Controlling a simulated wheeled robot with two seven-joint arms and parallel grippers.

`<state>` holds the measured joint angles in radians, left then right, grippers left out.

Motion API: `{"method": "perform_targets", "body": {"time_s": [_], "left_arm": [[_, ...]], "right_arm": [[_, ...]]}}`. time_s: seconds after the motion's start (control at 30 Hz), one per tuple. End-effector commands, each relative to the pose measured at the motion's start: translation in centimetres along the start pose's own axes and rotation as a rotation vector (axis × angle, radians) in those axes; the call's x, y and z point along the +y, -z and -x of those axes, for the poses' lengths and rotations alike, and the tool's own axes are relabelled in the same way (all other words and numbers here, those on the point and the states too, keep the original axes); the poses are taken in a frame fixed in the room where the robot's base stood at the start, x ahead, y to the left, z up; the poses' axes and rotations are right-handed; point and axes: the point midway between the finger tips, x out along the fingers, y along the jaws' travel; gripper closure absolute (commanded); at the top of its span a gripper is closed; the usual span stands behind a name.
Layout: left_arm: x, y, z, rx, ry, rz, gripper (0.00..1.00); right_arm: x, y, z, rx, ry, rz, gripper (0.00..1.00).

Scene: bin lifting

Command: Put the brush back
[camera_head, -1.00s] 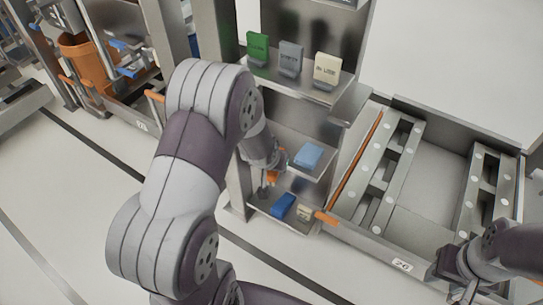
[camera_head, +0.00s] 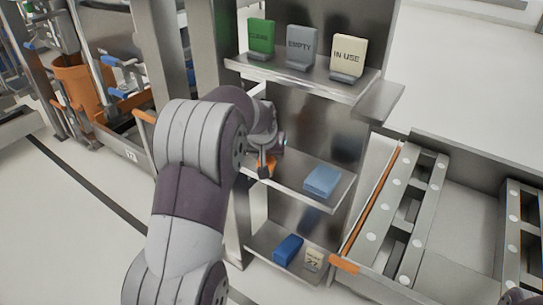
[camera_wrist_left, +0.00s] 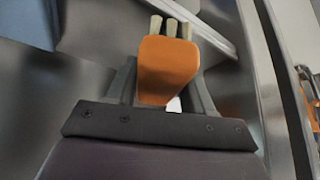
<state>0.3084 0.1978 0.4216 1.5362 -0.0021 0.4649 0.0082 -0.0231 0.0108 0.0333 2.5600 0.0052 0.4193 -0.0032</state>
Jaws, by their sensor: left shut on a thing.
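The brush is an orange block with pale bristle tufts. In the left wrist view the brush (camera_wrist_left: 168,68) sits between the fingers of my left gripper (camera_wrist_left: 165,92), bristles pointing away from the wrist. In the head view my left gripper (camera_head: 266,160) is at the left end of the middle shelf (camera_head: 292,188), and a bit of the orange brush (camera_head: 265,172) shows below it. I cannot tell whether the brush touches the shelf. My right gripper is out of view; only a dark bit of my right arm shows at the bottom right corner.
A light blue block (camera_head: 322,181) lies on the middle shelf, to the right. The top shelf holds green, grey (camera_head: 300,46) and cream (camera_head: 347,55) signs. The bottom shelf holds a dark blue block (camera_head: 288,249) and a cream tag (camera_head: 314,259). A metal roller frame (camera_head: 400,215) stands right.

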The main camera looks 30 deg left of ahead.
Motion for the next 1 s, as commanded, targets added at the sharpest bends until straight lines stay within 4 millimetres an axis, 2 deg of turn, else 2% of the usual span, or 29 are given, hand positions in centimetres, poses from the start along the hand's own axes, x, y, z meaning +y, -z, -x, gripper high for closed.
{"method": "perform_targets", "body": {"time_s": [0.2, 0.3, 0.67, 0.7, 0.77, 1.0], "left_arm": [[0.0, 3.4, -2.3, 0.002, 0.0, 0.0, 0.76], [0.0, 2.6, -3.6, 0.001, 0.0, 0.0, 0.76], [0.0, 2.6, -3.4, 0.001, 0.0, 0.0, 0.76], [0.0, 2.5, -3.5, 0.0, 0.0, 0.0, 0.41], [0.0, 2.6, -3.5, 0.001, 0.0, 0.0, 0.22], [0.0, 2.5, -3.5, 0.001, 0.0, 0.0, 0.22]], "right_arm": [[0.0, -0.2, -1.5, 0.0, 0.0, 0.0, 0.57], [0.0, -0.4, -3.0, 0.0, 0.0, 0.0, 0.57], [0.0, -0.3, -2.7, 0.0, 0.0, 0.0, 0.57], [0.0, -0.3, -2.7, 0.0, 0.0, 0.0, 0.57], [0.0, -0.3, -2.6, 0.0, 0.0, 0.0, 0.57], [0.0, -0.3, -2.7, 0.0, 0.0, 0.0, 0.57]]}}
